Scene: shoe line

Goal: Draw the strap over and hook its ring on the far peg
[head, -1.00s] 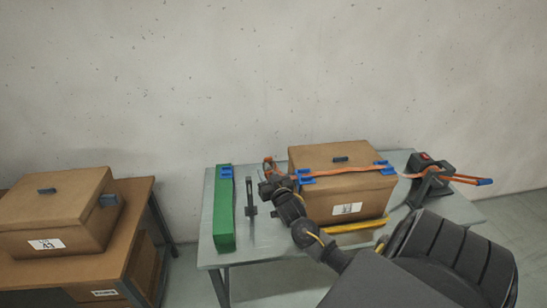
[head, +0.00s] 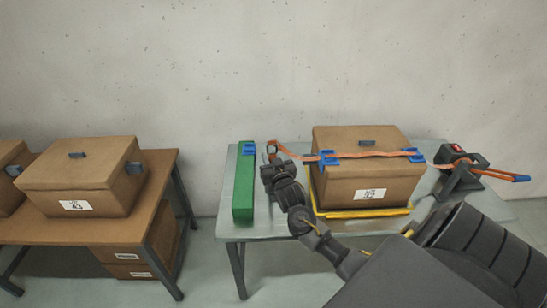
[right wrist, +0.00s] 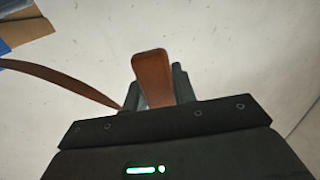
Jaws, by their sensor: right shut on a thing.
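The orange strap (head: 375,155) runs across the top of the brown box (head: 367,182), over blue corner pieces (head: 328,157), from the winder (head: 460,170) at the right. My right gripper (head: 271,156) is shut on the strap's free end, left of the box and above the table. In the right wrist view an orange-brown end piece (right wrist: 150,75) stands up between the fingers, and the strap (right wrist: 65,82) runs off to the left. The ring's opening cannot be made out. The peg is not clearly visible; my gripper and forearm cover the strip beside the green block. My left gripper is out of view.
A green block (head: 243,192) with a blue piece on top lies along the left of the grey table (head: 270,231). The box sits on a yellow base (head: 362,212). A second table (head: 115,232) with brown boxes stands at the left, a gap between.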

